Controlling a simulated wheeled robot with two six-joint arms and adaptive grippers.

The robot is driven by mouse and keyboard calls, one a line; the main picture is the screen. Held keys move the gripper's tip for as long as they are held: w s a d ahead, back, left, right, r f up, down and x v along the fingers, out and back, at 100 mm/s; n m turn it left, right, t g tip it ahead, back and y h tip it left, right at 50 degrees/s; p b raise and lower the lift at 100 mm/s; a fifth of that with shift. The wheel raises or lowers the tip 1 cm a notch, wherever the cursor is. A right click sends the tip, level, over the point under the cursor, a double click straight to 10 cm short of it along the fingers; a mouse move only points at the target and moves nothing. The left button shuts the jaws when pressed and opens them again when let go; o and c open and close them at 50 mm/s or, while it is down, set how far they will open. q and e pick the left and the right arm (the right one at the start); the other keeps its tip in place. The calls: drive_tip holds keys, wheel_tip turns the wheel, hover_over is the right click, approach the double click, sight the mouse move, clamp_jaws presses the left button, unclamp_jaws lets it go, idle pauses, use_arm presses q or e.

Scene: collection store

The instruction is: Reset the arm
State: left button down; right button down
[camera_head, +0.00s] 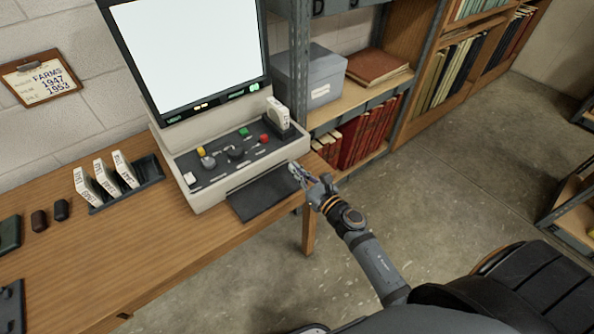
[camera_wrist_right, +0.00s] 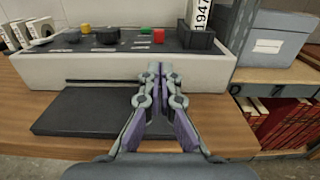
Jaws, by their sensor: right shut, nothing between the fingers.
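My right gripper (camera_head: 297,172) is shut and empty. In the head view it reaches in from the lower right, at the right end of the black tray (camera_head: 262,193) at the front of the microfilm reader (camera_head: 240,150). In the right wrist view the gripper (camera_wrist_right: 159,72) has its fingertips together in front of the reader's pale front face (camera_wrist_right: 100,70), over the right part of the black tray (camera_wrist_right: 80,112). I cannot tell if the fingertips touch the reader. My left gripper is not in view.
A white box labelled 1947 (camera_wrist_right: 200,16) stands in a holder on the reader's right. Several white boxes (camera_head: 103,175) stand in a rack on the wooden table (camera_head: 160,235). Metal shelves with a grey box (camera_head: 315,80) and red books (camera_head: 370,130) stand right. The floor (camera_head: 450,190) is clear there.

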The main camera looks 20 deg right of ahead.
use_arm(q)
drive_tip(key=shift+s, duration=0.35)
use_arm(e)
drive_tip(key=shift+s+r, duration=0.1)
